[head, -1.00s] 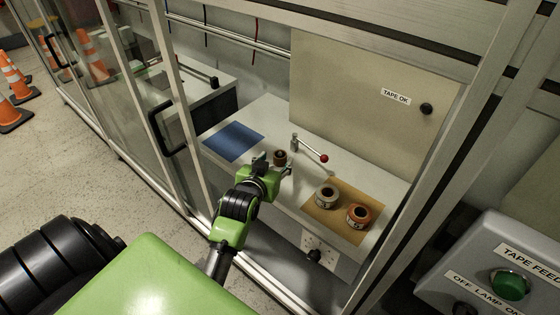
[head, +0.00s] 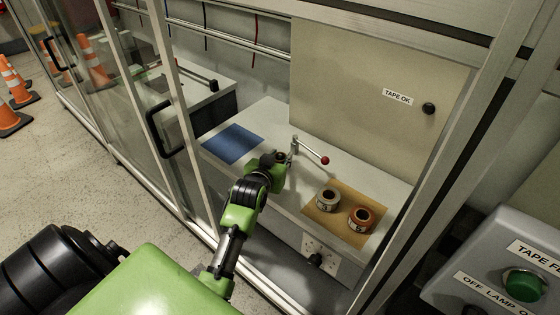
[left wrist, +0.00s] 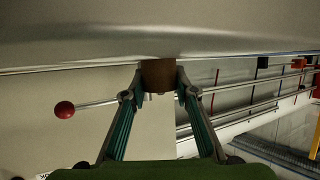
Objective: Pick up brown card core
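The brown card core (head: 280,156) is a short dark-brown tube at the back of the white bench, between the blue mat and a lever. My left gripper (head: 283,162) reaches in low over the bench and largely covers it in the head view. In the left wrist view the core (left wrist: 158,75) sits between the two fingertips of my left gripper (left wrist: 159,82). The fingers slope inward and appear closed against its sides. The core seems to be still at the bench surface. My right gripper does not show.
A lever with a red knob (head: 325,160) stands just right of the core. A grey roll (head: 328,198) and an orange-brown roll (head: 361,218) sit on a tan mat (head: 322,222). A blue mat (head: 234,143) lies left. Frame posts and a glass door edge the opening.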

